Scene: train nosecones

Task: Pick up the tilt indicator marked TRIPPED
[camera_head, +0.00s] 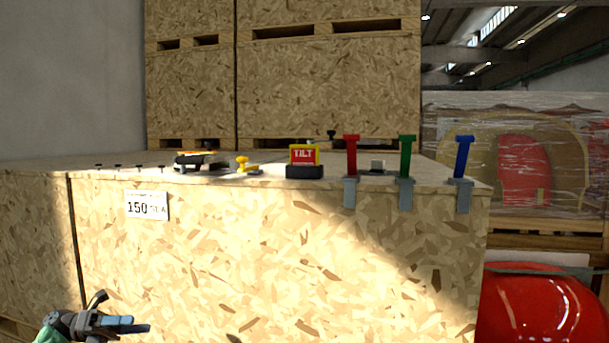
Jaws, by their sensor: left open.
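A tilt indicator (304,155) stands upright on top of the wooden crate (270,240), close to its front edge. It has a red face reading "TILT", a yellow frame and a black base. I cannot read the word TRIPPED on it. My left gripper (122,324) is at the bottom left, in front of the crate and well below its top. It is open and empty, far to the left of the indicator and apart from it. My right gripper is not in view.
Red (351,150), green (407,152) and blue (463,155) clamps grip the crate edge right of the indicator. A small yellow item (242,163) and a black tool (199,161) lie to its left. A taller crate stack (330,85) stands behind. A red nosecone (540,308) sits lower right.

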